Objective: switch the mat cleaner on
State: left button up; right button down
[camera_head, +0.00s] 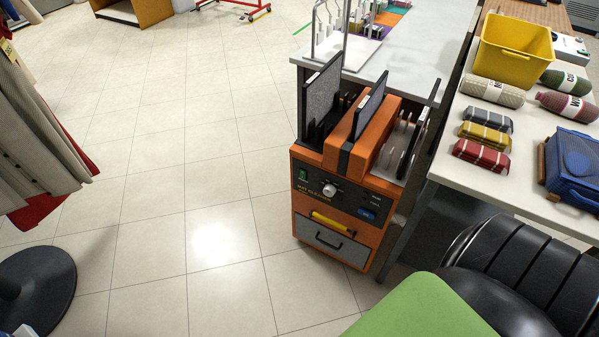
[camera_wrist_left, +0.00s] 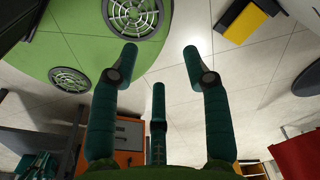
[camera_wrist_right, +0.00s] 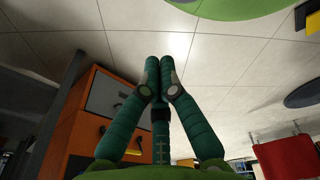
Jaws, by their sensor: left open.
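The mat cleaner (camera_head: 362,247) is an orange cabinet at the centre of the head view. Its dark front panel has a green switch (camera_head: 303,174) at the left, a pale knob (camera_head: 329,191) and a blue button (camera_head: 367,214). Below are a yellow handle (camera_head: 333,223) and a grey drawer (camera_head: 338,241). Upright dark mats stand in its top. My left gripper (camera_wrist_left: 160,52) is open and empty, with part of an orange cabinet behind it. My right gripper (camera_wrist_right: 159,63) is shut with nothing visible between its fingers; the cleaner's orange front (camera_wrist_right: 82,130) is beside it. Neither gripper shows in the head view.
A white table (camera_head: 505,175) at the right holds a yellow bin (camera_head: 513,58), rolled and folded textiles and a blue case (camera_head: 572,168). A black chair (camera_head: 520,270) stands close to the cleaner's right. Clothes hang at the left above a round black base (camera_head: 40,285). Tiled floor (camera_head: 170,190) lies clear between.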

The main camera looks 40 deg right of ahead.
jog(key=w+d+f+n+t+h+b, duration=0.1)
jog(key=w+d+f+n+t+b, duration=0.2)
jog(key=w+b, duration=0.85)
jog(key=w+d+n+t+h+b, duration=0.1)
jog(key=w+d+n+t+b, duration=0.25)
jog(key=w, duration=1.55)
pick_arm(q)
jog(key=w+d+f+t+b, duration=0.1)
jog(key=w+d+f+b, duration=0.1)
jog(key=w+f+b, duration=1.2)
notch_tip(320, 180, down, 4)
jog(key=shift+w+d+f, duration=0.15)
jog(key=shift+w, duration=0.35)
pick_arm(e)
jog(key=w+d+r+n+t+h, duration=0.1)
jog(key=w+d+r+t+h, duration=0.1)
jog(key=w+d+r+t, duration=0.2)
jog(key=w+d+r+n+t+h, duration=0.2)
jog(key=w+d+r, duration=0.3)
jog(key=w+r, duration=0.6)
jog(key=shift+w+d+t, duration=0.35)
jog(key=shift+d+t, duration=0.05)
jog(key=shift+t, duration=0.45)
jog(key=shift+n, duration=0.25)
